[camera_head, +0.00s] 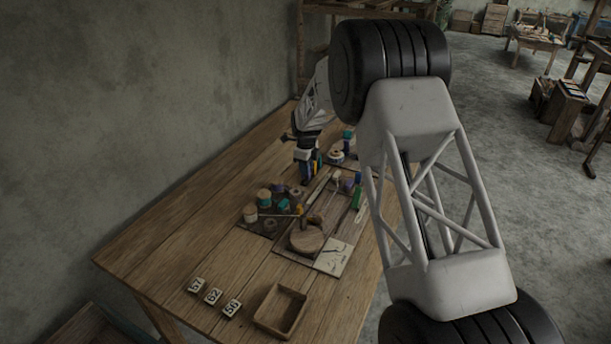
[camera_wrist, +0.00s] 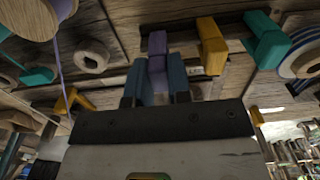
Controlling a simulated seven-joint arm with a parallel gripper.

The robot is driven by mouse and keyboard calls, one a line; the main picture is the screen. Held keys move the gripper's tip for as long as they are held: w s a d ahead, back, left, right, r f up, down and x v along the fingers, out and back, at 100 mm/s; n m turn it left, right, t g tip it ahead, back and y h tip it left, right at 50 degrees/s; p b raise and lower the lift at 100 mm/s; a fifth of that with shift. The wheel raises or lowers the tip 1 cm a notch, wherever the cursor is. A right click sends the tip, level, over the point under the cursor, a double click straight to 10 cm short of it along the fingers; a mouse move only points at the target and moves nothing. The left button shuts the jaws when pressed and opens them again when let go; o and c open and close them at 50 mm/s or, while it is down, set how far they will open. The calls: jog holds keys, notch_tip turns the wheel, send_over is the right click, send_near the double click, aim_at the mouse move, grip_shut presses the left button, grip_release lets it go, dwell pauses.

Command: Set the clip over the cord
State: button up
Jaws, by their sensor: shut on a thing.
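My gripper (camera_wrist: 155,72) is shut on a purple clip (camera_wrist: 157,48), which sits between its two dark blue fingers in the wrist view. In the head view my gripper (camera_head: 308,165) is low over the far part of the bench, and the held clip cannot be made out there. A thin purple cord (camera_wrist: 61,75) runs down from a wooden spool (camera_wrist: 32,18) at the left of the wrist view, apart from the held clip. A yellow clip (camera_wrist: 212,46) and a teal clip (camera_wrist: 266,40) stand to the right of the purple one.
The wooden bench (camera_head: 180,235) holds several spools around my gripper. A round wooden disc (camera_head: 307,239) and a pale card (camera_head: 334,257) lie nearer. An open wooden tray (camera_head: 281,331) and number tiles (camera_head: 213,296) are at the front. The left of the bench is clear.

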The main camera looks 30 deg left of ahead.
jog(key=shift+r, duration=2.1)
jog(key=shift+d, duration=0.1)
jog(key=s+d+r, duration=0.2)
jog(key=s+d, duration=0.1)
jog(key=d, duration=1.1)
jog(key=shift+s+r, duration=0.1)
jog(key=shift+f, duration=0.2)
jog(key=shift+f, duration=2.7)
jog(key=shift+a+f, duration=0.1)
jog(key=shift+f, duration=0.65)
jog(key=o, duration=1.2)
